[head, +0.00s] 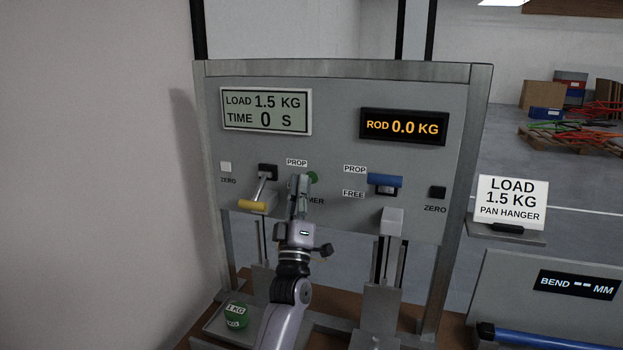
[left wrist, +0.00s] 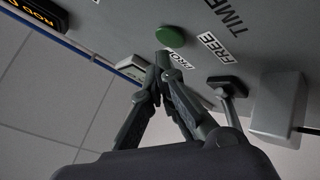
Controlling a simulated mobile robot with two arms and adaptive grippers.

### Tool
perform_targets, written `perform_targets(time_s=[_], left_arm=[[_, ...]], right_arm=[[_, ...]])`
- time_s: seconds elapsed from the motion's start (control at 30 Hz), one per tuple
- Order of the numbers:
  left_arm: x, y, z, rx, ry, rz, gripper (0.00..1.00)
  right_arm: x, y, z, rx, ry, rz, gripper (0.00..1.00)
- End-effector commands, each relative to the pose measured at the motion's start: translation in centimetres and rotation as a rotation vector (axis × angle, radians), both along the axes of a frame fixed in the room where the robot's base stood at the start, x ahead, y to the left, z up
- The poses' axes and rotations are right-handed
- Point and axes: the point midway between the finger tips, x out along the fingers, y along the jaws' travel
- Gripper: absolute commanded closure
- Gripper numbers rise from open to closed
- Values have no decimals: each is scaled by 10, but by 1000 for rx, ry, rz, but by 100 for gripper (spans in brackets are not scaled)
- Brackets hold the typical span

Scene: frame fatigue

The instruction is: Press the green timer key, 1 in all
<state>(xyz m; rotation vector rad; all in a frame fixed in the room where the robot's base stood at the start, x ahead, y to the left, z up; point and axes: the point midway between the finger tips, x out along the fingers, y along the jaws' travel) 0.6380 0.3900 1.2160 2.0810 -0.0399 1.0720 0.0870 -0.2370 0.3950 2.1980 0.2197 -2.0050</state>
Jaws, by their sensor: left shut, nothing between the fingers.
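The green timer key (head: 313,177) is a round button on the grey panel (head: 335,120). In the head view it is partly covered by my left gripper (head: 299,180), as is the start of the TIMER label. In the left wrist view the green key (left wrist: 170,36) shows whole, just beyond the tips of my left gripper (left wrist: 162,60). The fingers are shut and empty. The tips are close to the key; I cannot tell whether they touch the panel. The grey-green display (head: 266,111) reads LOAD 1.5 KG, TIME 0 S. My right gripper is not in view.
A yellow-ended lever (head: 254,205) sits left of my gripper, and a blue-handled lever (head: 385,181) sits right. Dark ROD display (head: 403,127) reads 0.0 KG. A green 1 KG weight (head: 236,315) stands below. A LOAD sign (head: 512,203) stands at the right.

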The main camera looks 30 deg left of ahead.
Motion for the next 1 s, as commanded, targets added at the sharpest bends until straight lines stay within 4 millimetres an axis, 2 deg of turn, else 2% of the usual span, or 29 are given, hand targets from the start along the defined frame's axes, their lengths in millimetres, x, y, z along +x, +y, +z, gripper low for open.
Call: perform_targets(time_s=[1.0], left_arm=[[8,2,0,0,0,0,100]], right_arm=[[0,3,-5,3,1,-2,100]])
